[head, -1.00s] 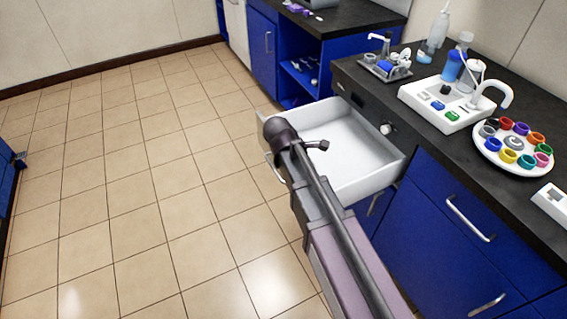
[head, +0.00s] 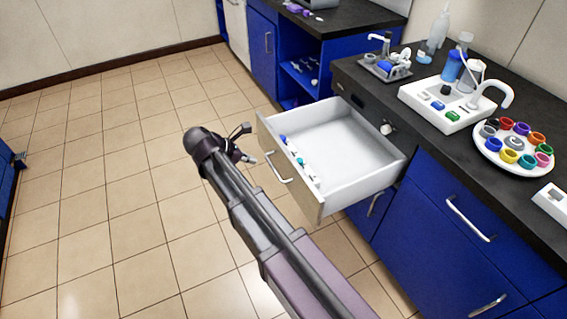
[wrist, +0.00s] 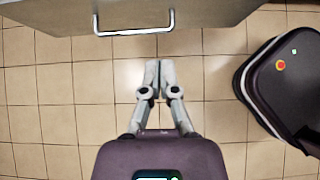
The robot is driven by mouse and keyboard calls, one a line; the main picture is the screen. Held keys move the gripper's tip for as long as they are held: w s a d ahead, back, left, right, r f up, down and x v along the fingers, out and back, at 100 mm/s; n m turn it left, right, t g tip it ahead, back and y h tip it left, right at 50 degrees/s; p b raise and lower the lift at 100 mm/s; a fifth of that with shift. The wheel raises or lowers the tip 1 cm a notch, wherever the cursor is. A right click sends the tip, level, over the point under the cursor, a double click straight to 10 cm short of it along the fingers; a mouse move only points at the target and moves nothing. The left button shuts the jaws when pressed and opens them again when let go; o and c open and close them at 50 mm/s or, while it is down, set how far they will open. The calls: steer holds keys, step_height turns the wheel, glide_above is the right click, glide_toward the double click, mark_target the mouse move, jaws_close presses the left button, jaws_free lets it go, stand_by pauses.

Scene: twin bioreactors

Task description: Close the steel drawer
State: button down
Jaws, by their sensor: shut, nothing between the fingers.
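The steel drawer (head: 318,205) is pulled out from under the dark counter, with its white inside showing and several small blue, white and teal items along its front inner edge. Its front with the bar handle (head: 278,167) faces left, toward my arm. In the wrist view the drawer front (wrist: 200,17) and its handle (wrist: 134,29) lie at the top. My gripper (head: 248,143) is just left of the drawer front, apart from it. In the wrist view my gripper's fingers (wrist: 152,68) are together, empty, pointing at the handle with floor showing between.
The tiled floor (head: 110,190) to the left is clear.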

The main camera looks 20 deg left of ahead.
mark_target(290, 165)
steer(key=shift+f, duration=0.1)
steer(key=b+x, duration=0.2)
steer(key=x, duration=0.1)
steer(key=r+b+x, duration=0.1)
steer(key=b+x, duration=0.1)
steer(key=x, duration=0.2)
steer(key=w+d+b+x, duration=0.1)
steer(key=b+x, duration=0.2)
steer(key=x, duration=0.1)
steer(key=shift+w, duration=0.1)
steer(key=shift+w+d, duration=0.6)
steer(key=shift+w, duration=0.05)
steer(key=shift+w, duration=0.1)
stand_by(0.4)
